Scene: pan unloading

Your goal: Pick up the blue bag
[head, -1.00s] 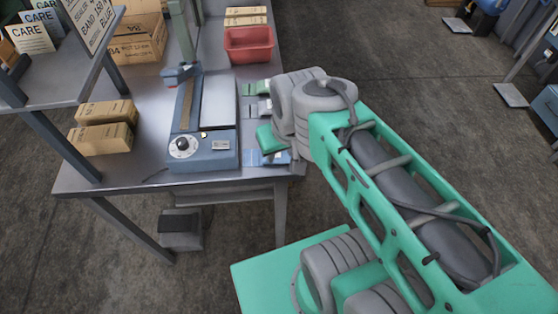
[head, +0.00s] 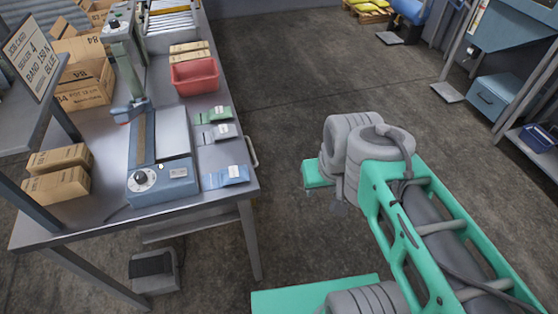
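The blue bag (head: 224,177) lies flat near the front right corner of the metal table, with a white label on it. A grey bag (head: 218,132) and a green bag (head: 213,115) lie behind it in a row. My gripper (head: 322,199) is off the table's right side, to the right of the blue bag and apart from it. My wrist hides most of the gripper, so its fingers and their opening cannot be made out. All three bags are in full view on the table.
A sealing machine (head: 163,150) stands left of the bags. A red bin (head: 194,75) sits behind them. A handle (head: 252,151) sticks out from the table's right edge. Cardboard boxes (head: 57,174) are at the left. The floor (head: 300,75) right of the table is clear.

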